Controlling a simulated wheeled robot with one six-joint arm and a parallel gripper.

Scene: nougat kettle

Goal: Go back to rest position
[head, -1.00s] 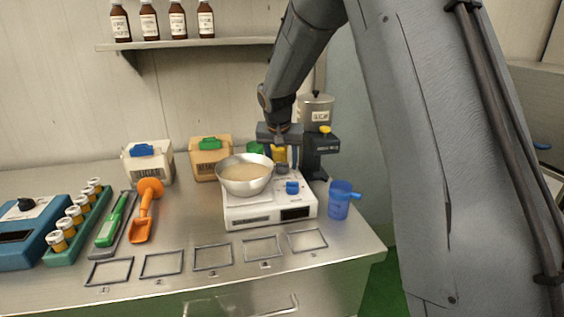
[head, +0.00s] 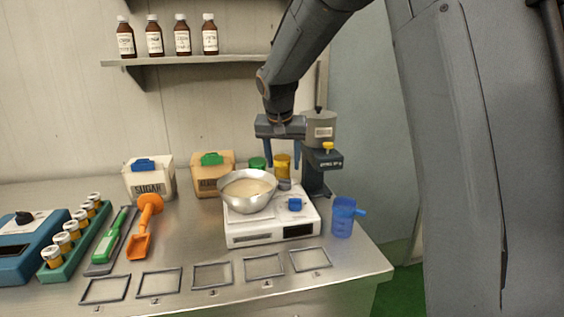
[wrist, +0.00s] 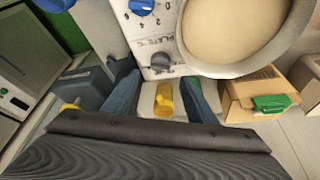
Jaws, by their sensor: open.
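My gripper (head: 282,157) is open and empty above the back of the hot plate, just behind the steel bowl. Its two blue fingers also show in the wrist view (wrist: 163,92), spread apart. The steel bowl (head: 241,204) of pale cream mixture sits on the white hot plate (head: 272,227).
A dark stand with a grey canister (head: 319,130) is close to the right of my gripper. A blue beaker (head: 343,218) stands right of the hot plate. Bins (head: 209,178), a shelf (head: 190,60) with brown bottles, and an orange scoop (head: 141,243) are to the left. Numbered frames (head: 212,275) lie in front.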

